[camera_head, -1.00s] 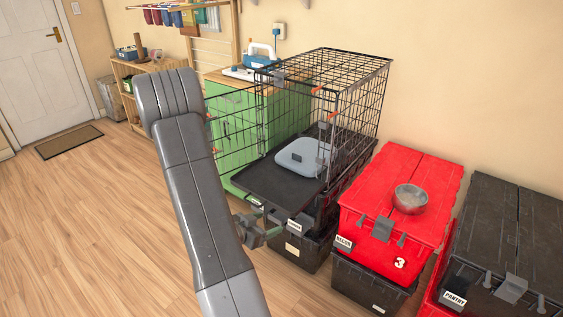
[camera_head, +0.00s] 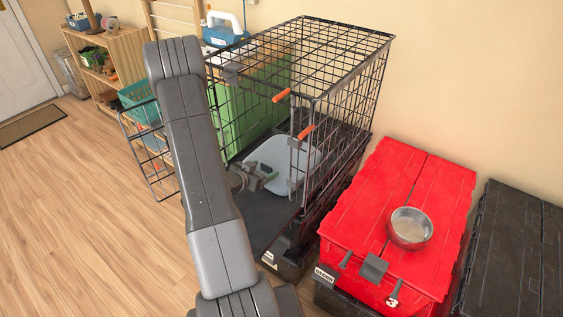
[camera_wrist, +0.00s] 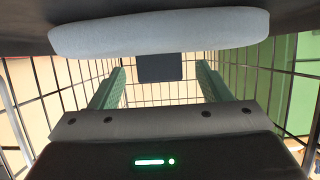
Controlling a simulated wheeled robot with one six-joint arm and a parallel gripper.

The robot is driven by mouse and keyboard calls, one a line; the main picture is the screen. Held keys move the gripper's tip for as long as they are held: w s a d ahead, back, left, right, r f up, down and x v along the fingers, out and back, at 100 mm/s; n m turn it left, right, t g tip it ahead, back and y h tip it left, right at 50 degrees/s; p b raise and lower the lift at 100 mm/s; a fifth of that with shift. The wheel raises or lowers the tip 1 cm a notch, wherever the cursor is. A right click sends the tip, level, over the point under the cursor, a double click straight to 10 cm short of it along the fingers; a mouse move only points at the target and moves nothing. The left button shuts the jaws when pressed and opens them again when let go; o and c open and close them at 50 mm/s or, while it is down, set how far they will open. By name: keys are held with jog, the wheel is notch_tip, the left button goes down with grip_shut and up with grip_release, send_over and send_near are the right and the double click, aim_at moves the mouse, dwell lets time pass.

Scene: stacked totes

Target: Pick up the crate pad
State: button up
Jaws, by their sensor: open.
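The crate pad (camera_head: 300,152) is a pale blue-grey cushion lying on the black floor of the wire crate. In the wrist view the pad (camera_wrist: 160,32) spans the upper part, with the crate floor above it, so this view looks inverted. A dark square tab (camera_wrist: 160,67) stands out from the pad's face. My gripper (camera_head: 268,172) is inside the crate at the pad's near left side. In the wrist view its green fingers (camera_wrist: 161,85) are open, with the tab between them in the picture. I cannot tell whether the tab is within their reach.
The wire crate (camera_head: 330,75) has bars overhead and around, with orange latches at the front. Its door (camera_head: 150,150) hangs open on the left. A red tote (camera_head: 350,220) with a metal bowl (camera_head: 410,228) on it stands to the right, beside a black tote (camera_head: 510,250). Floor at left is clear.

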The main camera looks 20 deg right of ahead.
jog(key=shift+w+d+f, duration=0.25)
jog(key=shift+w+d, duration=0.1)
jog(key=shift+d, duration=0.15)
jog(key=c, duration=1.2)
jog(key=shift+c, duration=0.2)
